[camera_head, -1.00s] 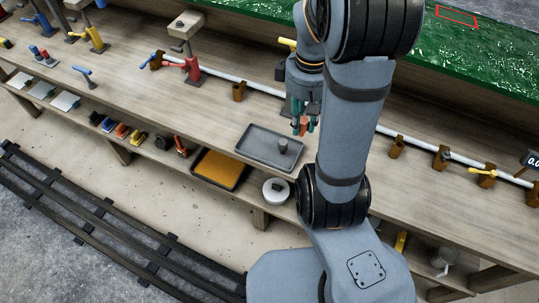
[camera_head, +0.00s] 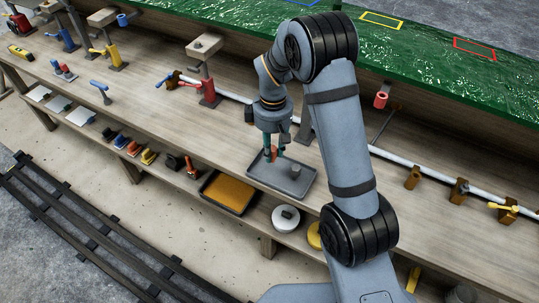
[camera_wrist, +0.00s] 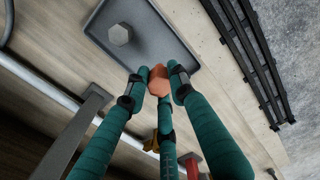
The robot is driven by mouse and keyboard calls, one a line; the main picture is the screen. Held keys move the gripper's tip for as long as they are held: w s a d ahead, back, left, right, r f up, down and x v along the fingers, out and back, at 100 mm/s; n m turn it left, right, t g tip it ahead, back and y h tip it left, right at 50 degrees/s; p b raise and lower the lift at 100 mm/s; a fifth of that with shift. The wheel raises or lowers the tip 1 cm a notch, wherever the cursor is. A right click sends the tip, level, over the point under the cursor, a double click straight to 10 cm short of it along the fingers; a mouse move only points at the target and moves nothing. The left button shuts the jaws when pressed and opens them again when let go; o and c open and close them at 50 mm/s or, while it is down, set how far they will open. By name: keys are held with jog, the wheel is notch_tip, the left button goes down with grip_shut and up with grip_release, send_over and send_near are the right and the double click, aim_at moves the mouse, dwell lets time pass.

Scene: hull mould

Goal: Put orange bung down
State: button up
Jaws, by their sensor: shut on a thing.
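The orange bung (camera_wrist: 156,80) is between the green fingers of my gripper (camera_wrist: 153,88), which is shut on it. In the head view the orange bung (camera_head: 275,153) hangs below my gripper (camera_head: 272,145), at the back left part of the grey tray (camera_head: 268,182). I cannot tell its exact height above the tray. A grey bung (camera_head: 295,172) stands in the tray, and it also shows in the wrist view (camera_wrist: 120,34). In the wrist view the orange bung overlaps the edge of the tray (camera_wrist: 160,18).
The tray sits on a wooden bench (camera_head: 230,138). Behind it run a white pipe (camera_head: 230,95) and the green mould (camera_head: 420,65). A red clamp stand (camera_head: 208,92) is to the left. A yellow-filled tray (camera_head: 228,192) and a white round pot (camera_head: 286,217) are on the lower shelf.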

jog(key=shift+w+a+f, duration=0.15)
jog(key=shift+w+f, duration=0.1)
jog(key=shift+f, duration=0.6)
jog(key=shift+w+a+f, duration=0.2)
jog(key=shift+f, duration=0.6)
jog(key=shift+w+a+f, duration=0.15)
jog(key=shift+w+f, duration=0.1)
jog(key=shift+f, duration=0.6)
jog(key=shift+f, duration=0.1)
jog(key=shift+f, duration=0.15)
jog(key=o, duration=0.9)
notch_tip(320, 180, up, 13)
jog(key=shift+f+p, duration=0.2)
jog(key=shift+p, duration=0.3)
